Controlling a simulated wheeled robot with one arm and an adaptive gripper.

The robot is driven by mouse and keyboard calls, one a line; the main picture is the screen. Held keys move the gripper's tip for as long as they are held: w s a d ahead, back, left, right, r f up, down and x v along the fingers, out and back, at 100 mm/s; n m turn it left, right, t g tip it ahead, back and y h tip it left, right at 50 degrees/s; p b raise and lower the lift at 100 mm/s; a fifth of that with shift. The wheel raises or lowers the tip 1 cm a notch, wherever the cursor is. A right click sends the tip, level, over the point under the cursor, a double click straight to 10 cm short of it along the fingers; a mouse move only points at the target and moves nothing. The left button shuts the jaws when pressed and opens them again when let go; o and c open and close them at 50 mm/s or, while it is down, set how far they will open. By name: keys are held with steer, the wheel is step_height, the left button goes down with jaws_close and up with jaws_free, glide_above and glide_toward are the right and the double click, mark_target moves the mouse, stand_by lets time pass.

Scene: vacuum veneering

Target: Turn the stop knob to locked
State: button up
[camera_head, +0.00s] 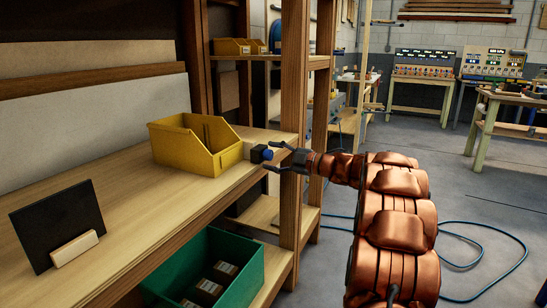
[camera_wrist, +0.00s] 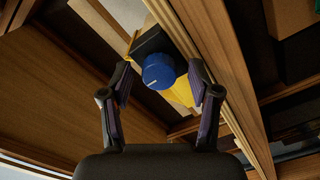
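The stop knob is a round blue knob (camera_head: 267,154) on a small dark block at the shelf's front edge, just right of the yellow bin. In the wrist view the knob (camera_wrist: 158,72) faces me with a short pale mark on its face, and its dark block (camera_wrist: 150,42) is behind it. My gripper (camera_head: 272,156) is open at the knob. In the wrist view the knob lies between the fingertips, with a gap on each side. I cannot tell how far the fingertips reach along it. No locked label is readable.
A yellow bin (camera_head: 190,148) stands on the wooden shelf (camera_head: 128,190), close to the knob. A wooden post (camera_head: 293,110) rises just right of it. A dark panel (camera_head: 58,225) leans in a holder at left. A green crate (camera_head: 240,270) sits below. Blue cable (camera_head: 480,262) lies on the floor.

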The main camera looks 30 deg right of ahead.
steer(key=c, duration=1.1)
